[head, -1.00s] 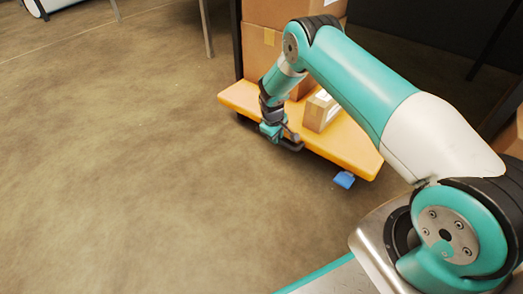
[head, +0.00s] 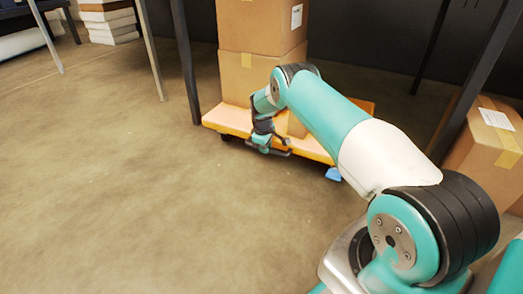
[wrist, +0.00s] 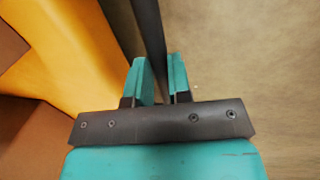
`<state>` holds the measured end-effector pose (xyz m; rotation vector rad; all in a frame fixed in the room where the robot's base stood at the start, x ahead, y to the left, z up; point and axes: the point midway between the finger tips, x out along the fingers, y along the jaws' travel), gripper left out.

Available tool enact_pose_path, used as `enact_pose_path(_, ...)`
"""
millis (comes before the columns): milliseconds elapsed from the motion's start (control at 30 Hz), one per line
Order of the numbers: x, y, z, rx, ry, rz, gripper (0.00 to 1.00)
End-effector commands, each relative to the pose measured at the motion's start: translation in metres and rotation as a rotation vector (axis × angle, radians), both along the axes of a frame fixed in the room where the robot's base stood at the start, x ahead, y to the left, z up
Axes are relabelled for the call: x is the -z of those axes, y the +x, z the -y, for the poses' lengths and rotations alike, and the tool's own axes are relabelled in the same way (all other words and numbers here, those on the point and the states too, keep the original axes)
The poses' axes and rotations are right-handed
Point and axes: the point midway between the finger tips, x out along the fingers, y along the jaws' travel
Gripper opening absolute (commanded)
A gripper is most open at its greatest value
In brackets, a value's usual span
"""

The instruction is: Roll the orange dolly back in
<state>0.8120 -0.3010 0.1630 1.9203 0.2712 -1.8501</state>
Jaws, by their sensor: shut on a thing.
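The orange dolly (head: 315,150) stands on the floor at the edge of the space under a dark-legged table, with cardboard boxes (head: 247,80) stacked on its deck. Its orange deck also shows at the left of the wrist view (wrist: 75,60). My gripper (head: 266,146) is low at the dolly's near side. In the wrist view its teal fingers (wrist: 157,62) are shut on a dark bar (wrist: 148,30), which looks like the dolly's handle. A small blue piece (head: 333,174) sits at the dolly's near edge, right of my gripper. My arm hides part of the deck.
A dark table leg (head: 185,65) stands close beside the dolly's left end. Another dark leg (head: 470,85) and a cardboard box (head: 485,145) stand to the right. The floor (head: 120,190) in front and to the left is clear.

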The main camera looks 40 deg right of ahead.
Motion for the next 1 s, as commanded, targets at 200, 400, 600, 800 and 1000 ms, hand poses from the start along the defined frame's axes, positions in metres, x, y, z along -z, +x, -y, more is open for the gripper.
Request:
enact_pose_path(200,0.001,0.001,0.005,-0.003,0.003,0.009,0.00)
enact_pose_path(400,0.001,0.000,0.008,0.000,0.003,0.012,0.28)
enact_pose_path(600,0.000,-0.001,0.009,0.003,0.003,0.010,0.44)
enact_pose_path(800,-0.004,-0.001,0.009,0.004,0.002,0.009,0.44)
enact_pose_path(1000,-0.039,-0.004,0.004,0.004,0.002,0.010,0.44)
